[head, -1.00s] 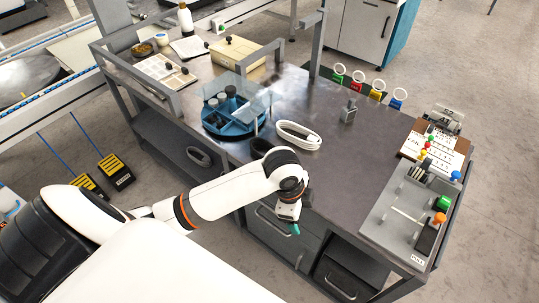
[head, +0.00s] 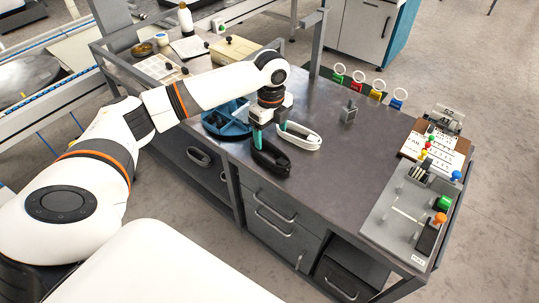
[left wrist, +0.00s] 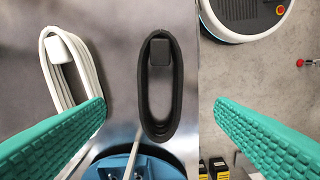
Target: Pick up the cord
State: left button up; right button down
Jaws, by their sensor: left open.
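A coiled black cord (head: 271,165) lies on the grey table near its front edge. In the left wrist view the black cord (left wrist: 147,92) is an upright oval loop with a black plug inside its far end. A coiled white cord (head: 304,143) lies just beyond and to the right of it; in the left wrist view the white cord (left wrist: 58,75) is at the left, partly hidden by a finger. My left gripper (head: 270,132) is open and empty above the black cord, its teal fingers on either side of the loop in the wrist view (left wrist: 160,107). My right gripper is out of view.
A blue round tray (head: 213,126) stands left of the cords, partly behind my arm. A small metal block (head: 348,112) stands to the right. A grey switch panel (head: 400,223) lies at the right end. The table's middle right is clear.

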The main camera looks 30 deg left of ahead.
aim_at(270, 152)
pick_arm(q)
jog(key=f, duration=0.7)
jog(key=shift+a+f, duration=0.15)
jog(key=shift+a, duration=0.05)
jog(key=shift+c, duration=0.6)
jog(key=c, duration=1)
